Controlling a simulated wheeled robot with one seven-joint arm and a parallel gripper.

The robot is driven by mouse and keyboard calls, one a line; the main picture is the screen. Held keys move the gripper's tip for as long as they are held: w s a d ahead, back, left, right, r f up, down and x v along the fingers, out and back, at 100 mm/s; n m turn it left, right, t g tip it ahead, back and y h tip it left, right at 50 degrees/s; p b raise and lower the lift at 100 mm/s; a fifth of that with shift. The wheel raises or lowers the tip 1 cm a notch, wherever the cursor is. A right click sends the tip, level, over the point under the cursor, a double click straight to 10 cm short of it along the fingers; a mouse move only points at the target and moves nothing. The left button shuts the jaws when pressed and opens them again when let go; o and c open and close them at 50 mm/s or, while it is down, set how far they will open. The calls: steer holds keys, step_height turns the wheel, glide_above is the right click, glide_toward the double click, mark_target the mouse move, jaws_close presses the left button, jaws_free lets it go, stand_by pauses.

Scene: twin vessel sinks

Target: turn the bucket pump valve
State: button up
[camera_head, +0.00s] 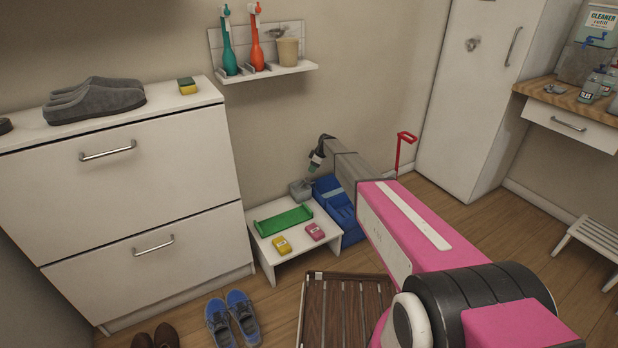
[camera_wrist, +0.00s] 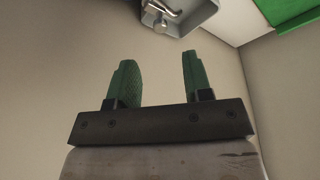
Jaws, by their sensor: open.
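My gripper (camera_head: 315,165) is at the end of my arm, near the wall and above the grey box on the low white stand. In the wrist view its two green fingers (camera_wrist: 156,82) are apart with nothing between them. A grey box (camera_head: 300,188) sits at the stand's back edge; in the wrist view it (camera_wrist: 190,14) carries a bent metal lever (camera_wrist: 162,13) and lies beyond the fingertips, apart from them. I cannot tell which part is the pump valve.
The low white stand (camera_head: 267,243) holds a green tray (camera_head: 283,219), a yellow block (camera_head: 281,245) and a pink block (camera_head: 315,232). A red post (camera_head: 404,150) stands by the wall. Blue shoes (camera_head: 232,317) and a slatted wooden mat (camera_head: 345,310) lie on the floor.

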mark_target(307, 178)
steer(key=x, duration=0.7)
steer(key=shift+a+f, duration=0.15)
steer(key=shift+f, duration=0.2)
jaws_close()
